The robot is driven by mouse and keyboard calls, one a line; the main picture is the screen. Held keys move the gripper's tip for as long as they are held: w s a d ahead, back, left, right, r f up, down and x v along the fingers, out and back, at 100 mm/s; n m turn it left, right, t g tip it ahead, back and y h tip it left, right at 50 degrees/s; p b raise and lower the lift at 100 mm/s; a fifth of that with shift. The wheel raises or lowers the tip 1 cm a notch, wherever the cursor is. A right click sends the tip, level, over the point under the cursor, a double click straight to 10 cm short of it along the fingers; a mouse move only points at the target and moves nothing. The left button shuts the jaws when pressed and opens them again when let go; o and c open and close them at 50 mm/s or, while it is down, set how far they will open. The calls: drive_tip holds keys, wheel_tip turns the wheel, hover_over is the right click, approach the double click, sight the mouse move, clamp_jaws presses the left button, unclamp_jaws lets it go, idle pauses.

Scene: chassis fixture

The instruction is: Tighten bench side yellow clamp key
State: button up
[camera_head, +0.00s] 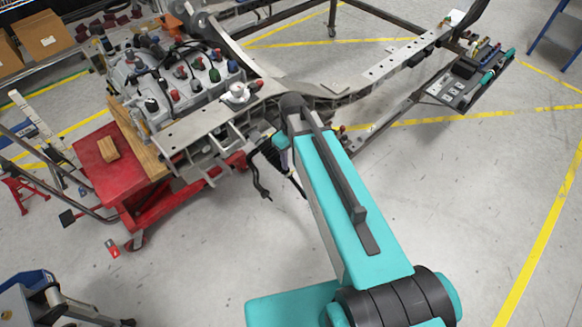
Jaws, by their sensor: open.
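I cannot pick out the yellow clamp key in this view. The metal chassis frame (205,124) stands in the middle, carrying an engine-like block (185,80) with several coloured caps. My teal arm (345,205) reaches from the bottom right up to the frame and covers part of it. A small teal part of my wrist shows left of the arm, beside dark parts and a hanging black hose (258,180).
A red trolley (110,175) with a small wooden block (108,149) stands at the left. A tool tray (452,90) is at the upper right by the frame. Cardboard boxes (40,36) sit at the upper left. The grey floor is clear at the right and lower left centre.

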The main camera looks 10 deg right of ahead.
drive_tip(key=shift+f+p, duration=0.8)
drive_tip(key=shift+f, duration=2.2)
drive_tip(key=shift+c, duration=0.5)
clamp_jaws()
